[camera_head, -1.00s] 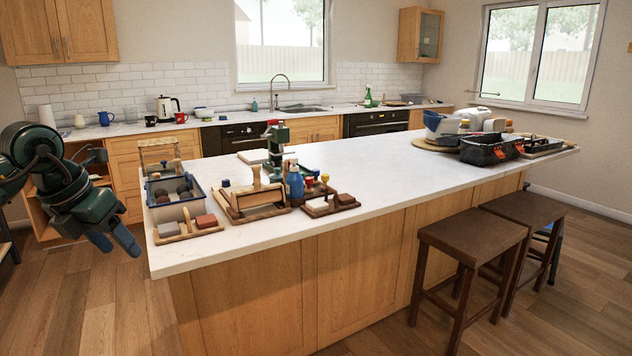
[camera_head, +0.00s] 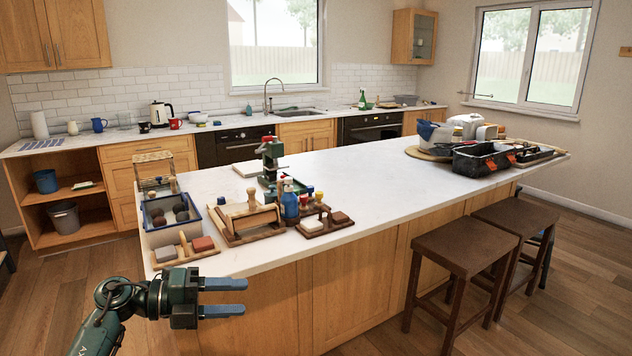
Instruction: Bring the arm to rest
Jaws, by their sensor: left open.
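My left gripper (camera_head: 222,298) is in the lower left of the head view. Its two blue fingers point right, spread apart with a gap between them, and nothing is held. It is in front of the near left end of the white island counter (camera_head: 350,180), beside the wooden front panel. The dark green arm comes in from the bottom left. My right gripper does not show.
Near the gripper on the counter are a tray with red and grey blocks (camera_head: 203,243), a blue-rimmed bin (camera_head: 161,225), a wooden tool stand (camera_head: 240,234) and a blue bottle (camera_head: 290,204). Stools (camera_head: 463,254) stand at right. Open floor lies left of the island.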

